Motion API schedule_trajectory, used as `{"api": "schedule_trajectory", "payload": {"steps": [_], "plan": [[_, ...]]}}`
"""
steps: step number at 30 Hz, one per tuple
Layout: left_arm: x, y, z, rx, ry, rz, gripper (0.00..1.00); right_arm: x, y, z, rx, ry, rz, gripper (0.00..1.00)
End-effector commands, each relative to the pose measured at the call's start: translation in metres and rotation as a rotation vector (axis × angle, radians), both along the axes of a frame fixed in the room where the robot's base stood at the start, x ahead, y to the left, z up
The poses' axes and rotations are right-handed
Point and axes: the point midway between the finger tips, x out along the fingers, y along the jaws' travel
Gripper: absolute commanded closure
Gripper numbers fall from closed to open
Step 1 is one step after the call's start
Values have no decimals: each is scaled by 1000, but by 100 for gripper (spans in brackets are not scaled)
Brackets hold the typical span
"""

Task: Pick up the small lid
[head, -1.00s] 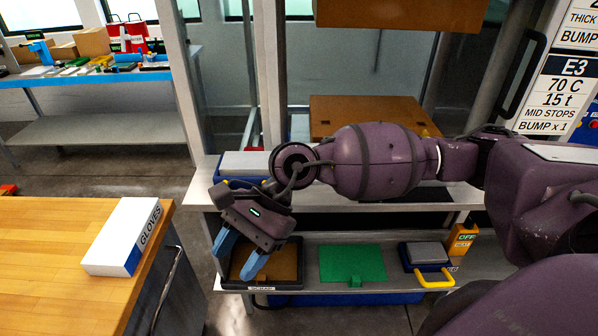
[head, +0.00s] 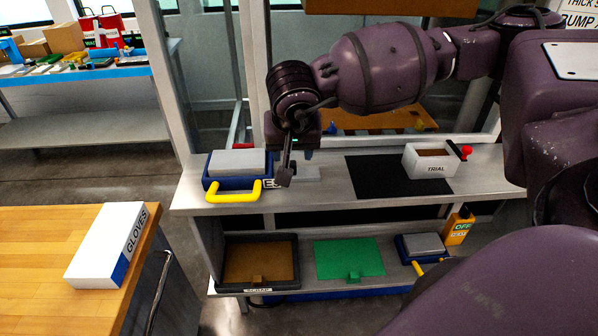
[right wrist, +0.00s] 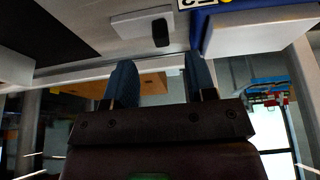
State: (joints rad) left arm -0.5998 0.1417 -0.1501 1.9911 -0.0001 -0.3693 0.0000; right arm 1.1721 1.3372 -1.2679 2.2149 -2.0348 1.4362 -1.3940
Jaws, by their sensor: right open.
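The small lid (head: 309,174) is a thin pale grey plate on the upper shelf, just right of the blue tray, partly hidden by my right gripper in the head view. In the right wrist view, the small lid (right wrist: 132,30) shows a black upright knob (right wrist: 160,33). My right gripper (head: 308,154) is close by the lid in the head view, its fingers mostly hidden. In the right wrist view, my right gripper (right wrist: 160,66) has its two blue fingers apart with nothing between them; the lid shows beyond the fingertips. My left gripper is not in view.
A blue tray (head: 213,184) with a grey slab and yellow handle stands left of the lid. A black mat (head: 385,182) and white TRIAL box (head: 428,165) are to the right. The lower shelf holds a brown scrap tray (head: 296,262) and green sheet (head: 348,258).

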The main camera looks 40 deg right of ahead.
Motion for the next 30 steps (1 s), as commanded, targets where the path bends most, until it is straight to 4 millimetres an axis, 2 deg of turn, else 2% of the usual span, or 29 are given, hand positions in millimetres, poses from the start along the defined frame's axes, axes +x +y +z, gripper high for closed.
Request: {"api": "schedule_trajectory", "payload": {"steps": [8, 18, 27, 30], "plan": [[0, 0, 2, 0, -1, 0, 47, 6, -4, -17, 1, 1, -1, 49], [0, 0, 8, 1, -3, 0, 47, 20, -13, -55, 2, 1, -2, 49], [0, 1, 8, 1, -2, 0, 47, 21, -13, -59, 1, 0, -2, 49], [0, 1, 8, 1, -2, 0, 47, 21, -13, -59, 1, 0, -2, 63]]}}
